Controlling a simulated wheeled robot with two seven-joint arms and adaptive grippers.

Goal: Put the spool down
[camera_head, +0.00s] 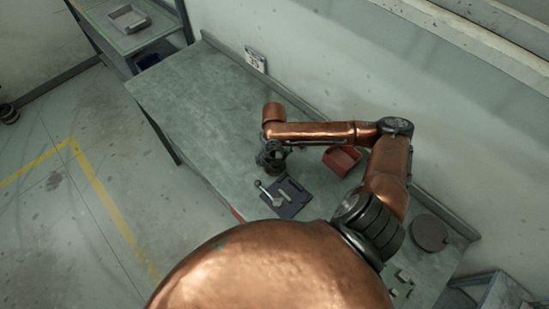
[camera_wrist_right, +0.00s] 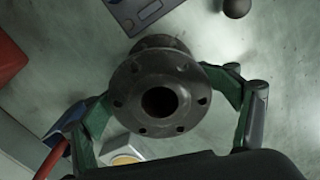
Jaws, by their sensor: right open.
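The spool (camera_wrist_right: 160,95) is a dark grey flanged pipe piece with a round bore and bolt holes. In the right wrist view its near flange faces the camera and its other flange shows behind, over the green bench. My right gripper (camera_wrist_right: 165,90) is open, with one green-padded finger on each side of the spool. A gap shows at the left finger; contact at the right finger is unclear. In the head view my right gripper (camera_head: 271,156) is low over the bench (camera_head: 190,95), and I cannot make out the spool there. My left gripper is not in view.
A dark plate with a grey handled part (camera_head: 287,197) lies in front of the gripper. A red bin (camera_head: 343,160) stands to its right. A dark round disc (camera_head: 430,232) and small blocks lie further right. The bench's left part is clear.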

